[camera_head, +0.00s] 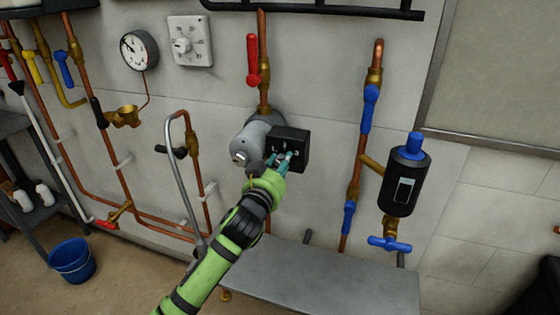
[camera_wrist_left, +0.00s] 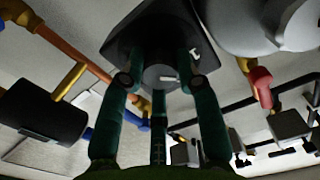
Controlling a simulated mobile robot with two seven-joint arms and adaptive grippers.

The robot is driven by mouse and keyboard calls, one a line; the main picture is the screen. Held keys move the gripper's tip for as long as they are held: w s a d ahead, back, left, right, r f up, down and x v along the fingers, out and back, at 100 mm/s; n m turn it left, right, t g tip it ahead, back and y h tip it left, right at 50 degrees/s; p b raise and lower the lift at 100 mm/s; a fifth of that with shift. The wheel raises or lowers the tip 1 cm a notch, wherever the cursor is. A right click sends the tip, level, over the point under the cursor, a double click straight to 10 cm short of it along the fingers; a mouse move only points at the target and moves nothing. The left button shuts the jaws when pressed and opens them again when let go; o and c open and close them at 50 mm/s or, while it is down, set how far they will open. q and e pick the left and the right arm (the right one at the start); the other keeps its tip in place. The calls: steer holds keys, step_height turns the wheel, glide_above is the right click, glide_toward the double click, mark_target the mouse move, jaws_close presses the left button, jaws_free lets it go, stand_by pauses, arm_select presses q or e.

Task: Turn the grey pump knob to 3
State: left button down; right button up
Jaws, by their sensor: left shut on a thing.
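The pump has a round grey body (camera_head: 250,142) and a black control box (camera_head: 291,136) with small white marks on its face. My left gripper (camera_head: 283,159) reaches up to the front of this box. In the left wrist view my left gripper (camera_wrist_left: 160,80) has its green fingers around the grey knob (camera_wrist_left: 158,75), close against the black box (camera_wrist_left: 150,35), and is shut on it. A small white line shows on the knob and a white mark lies on the box beside it. The fingers hide much of the knob in the head view, and I cannot read its setting. My right gripper is not in view.
A red-handled valve (camera_head: 253,60) stands above the pump. A bent grey pipe (camera_head: 180,170) rises left of my left arm. A blue-handled pipe (camera_head: 369,105) and a black cylinder (camera_head: 404,180) are to the right. A grey bench (camera_head: 340,285) lies below.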

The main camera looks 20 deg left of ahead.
arm_select(q)
steer(key=m+p, duration=0.1)
steer(key=m, duration=0.1)
steer(key=r+m+p, duration=0.1)
steer(key=m+p, duration=0.1)
steer(key=m, duration=0.1)
steer(key=shift+m, duration=0.3)
steer(key=m+p, duration=0.2)
steer(key=m, duration=0.3)
steer(key=m+p, duration=0.2)
steer(key=m, duration=0.4)
steer(key=f+m+p, duration=0.1)
steer(key=m+p, duration=0.1)
steer(key=m, duration=0.3)
steer(key=shift+d+m+p, duration=0.25)
steer(key=shift+m+p, duration=0.05)
steer(key=shift+p, duration=0.05)
steer(key=shift+f, duration=0.15)
steer(key=c, duration=0.9)
jaws_free()
steer(key=shift+d, duration=0.1)
